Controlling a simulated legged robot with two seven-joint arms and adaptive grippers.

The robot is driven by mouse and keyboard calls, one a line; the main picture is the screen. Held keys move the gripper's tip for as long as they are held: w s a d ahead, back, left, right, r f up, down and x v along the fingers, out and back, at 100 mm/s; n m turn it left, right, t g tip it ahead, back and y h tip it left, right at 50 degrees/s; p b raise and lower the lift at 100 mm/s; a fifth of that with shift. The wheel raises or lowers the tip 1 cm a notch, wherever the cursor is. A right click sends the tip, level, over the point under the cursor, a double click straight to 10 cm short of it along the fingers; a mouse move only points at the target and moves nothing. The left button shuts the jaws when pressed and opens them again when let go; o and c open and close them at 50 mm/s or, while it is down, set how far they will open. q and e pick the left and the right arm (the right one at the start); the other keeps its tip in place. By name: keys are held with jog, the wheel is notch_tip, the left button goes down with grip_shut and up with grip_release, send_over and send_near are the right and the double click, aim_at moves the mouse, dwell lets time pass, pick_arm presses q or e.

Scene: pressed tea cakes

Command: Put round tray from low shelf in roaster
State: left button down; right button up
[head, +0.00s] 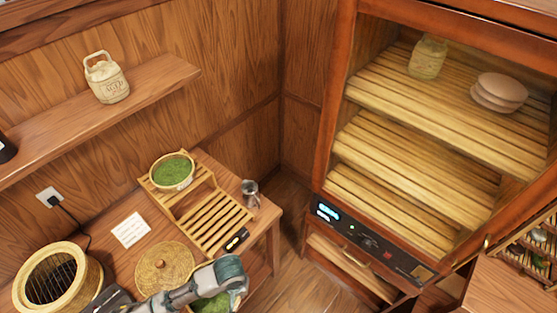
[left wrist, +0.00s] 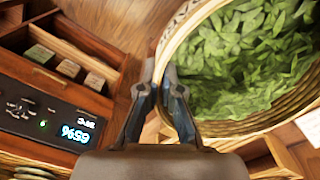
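A round woven tray full of green leaves (left wrist: 240,60) fills the upper right of the left wrist view. My left gripper (left wrist: 158,82) has its fingers closed about the tray's near rim. In the head view my left arm covers much of this tray, with green leaves (head: 212,303) showing below the wrist. The roaster (head: 55,277), a round woven drum with a dark grille inside, stands at the lower left and looks empty. A second round tray of leaves (head: 172,171) sits on a slatted wooden rack (head: 212,220). My right gripper is not in view.
A flat woven disc (head: 164,268) lies between the roaster and my arm. A white card (head: 130,230) and a small glass pitcher (head: 250,193) are on the table. A tall shelved cabinet (head: 420,160) with a control panel stands at right. A wall shelf (head: 150,85) holds a jar.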

pick_arm(q)
jog(key=w+a+r+b, duration=0.3)
jog(key=w+a, duration=0.1)
jog(key=w, duration=0.6)
jog(key=w+a+r+n+b, duration=0.1)
jog(key=w+a+r+b, duration=0.2)
jog(key=w, duration=0.7)
jog(key=shift+a+r+b, duration=0.4)
jog(key=shift+r+b, duration=0.1)
jog(key=shift+f, duration=0.1)
